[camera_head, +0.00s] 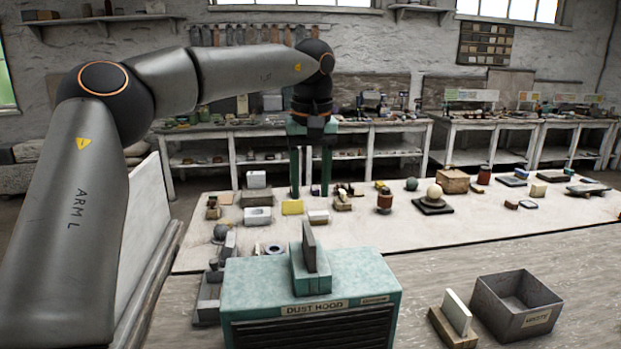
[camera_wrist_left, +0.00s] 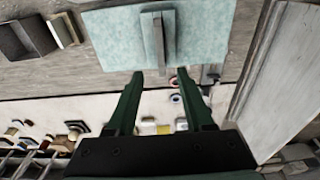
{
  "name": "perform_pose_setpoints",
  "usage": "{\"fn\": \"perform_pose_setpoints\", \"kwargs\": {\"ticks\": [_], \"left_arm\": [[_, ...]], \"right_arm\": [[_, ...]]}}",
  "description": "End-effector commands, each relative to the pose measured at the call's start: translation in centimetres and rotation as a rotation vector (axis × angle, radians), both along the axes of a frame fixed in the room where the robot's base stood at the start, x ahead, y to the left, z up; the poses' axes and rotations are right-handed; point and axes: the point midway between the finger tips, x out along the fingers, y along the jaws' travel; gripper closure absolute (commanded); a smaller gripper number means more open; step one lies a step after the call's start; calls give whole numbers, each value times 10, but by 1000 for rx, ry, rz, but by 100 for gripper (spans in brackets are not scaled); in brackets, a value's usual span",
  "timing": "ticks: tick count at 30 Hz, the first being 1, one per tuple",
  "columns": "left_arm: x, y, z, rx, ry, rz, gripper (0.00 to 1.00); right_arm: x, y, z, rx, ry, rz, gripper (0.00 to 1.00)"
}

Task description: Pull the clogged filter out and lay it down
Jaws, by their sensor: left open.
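The dust hood (camera_head: 313,282) is a teal box at the bottom centre of the head view, with a dark louvred front. The filter (camera_head: 309,247), a thin grey slab, stands upright in a raised teal holder on its top. In the left wrist view the filter (camera_wrist_left: 158,42) shows between and ahead of my fingertips. My left gripper (camera_head: 310,194) has dark green fingers pointing down, apart and empty. It is above and beyond the hood, not touching the filter. It also shows in the wrist view (camera_wrist_left: 160,73). My right gripper is out of view.
A pale slab stands in a wooden holder (camera_head: 452,327) right of the hood. A grey open bin (camera_head: 517,304) with a label sits beside it, empty inside. Behind, a pale table (camera_head: 480,232) carries many small blocks and spheres. Bare bench shows around the holder and bin.

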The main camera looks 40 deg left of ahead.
Motion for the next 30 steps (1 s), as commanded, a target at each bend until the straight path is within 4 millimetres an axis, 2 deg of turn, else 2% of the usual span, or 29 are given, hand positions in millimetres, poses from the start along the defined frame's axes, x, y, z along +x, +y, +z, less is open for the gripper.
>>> {"fn": "perform_pose_setpoints", "kwargs": {"ticks": [18,24,30], "left_arm": [[7,10,-103,-1,5,1,48],[8,11,-119,0,3,0,48],[9,12,-121,0,1,1,48]], "right_arm": [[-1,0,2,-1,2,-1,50],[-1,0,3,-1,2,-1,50],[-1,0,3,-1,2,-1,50]]}}
